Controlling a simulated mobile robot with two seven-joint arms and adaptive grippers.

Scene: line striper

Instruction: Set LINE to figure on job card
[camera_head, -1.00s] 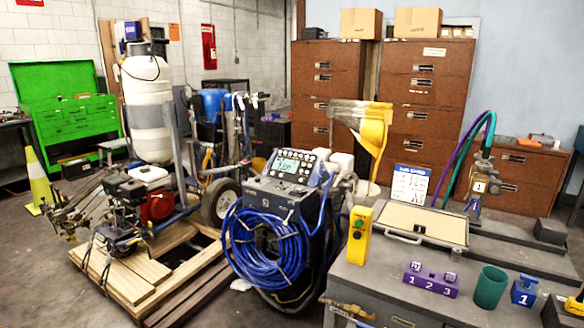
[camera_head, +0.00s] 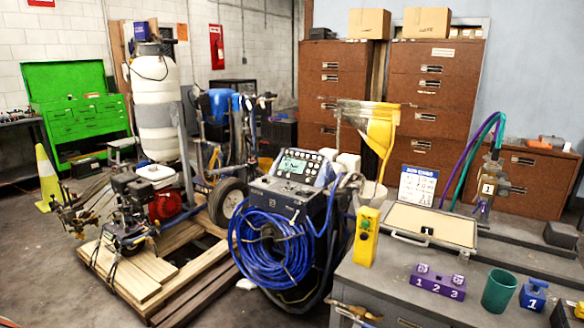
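A striper machine with a dark control box (camera_head: 287,196) stands at the middle, with a coiled blue hose (camera_head: 272,250) on its front. Its tilted panel carries a lit greenish display (camera_head: 293,164) with several small knobs or buttons around it; the figures and labels are too small to read. A white card with a blue header (camera_head: 418,185), which looks like the job card, stands upright behind the bench at right; its writing is not legible. Neither of my grippers is in view.
The grey bench (camera_head: 400,290) at front right holds a yellow button box (camera_head: 364,237), a purple numbered block (camera_head: 437,281), a green cup (camera_head: 498,290) and a blue block (camera_head: 533,295). A wooden pallet (camera_head: 135,275) with an engine unit stands left.

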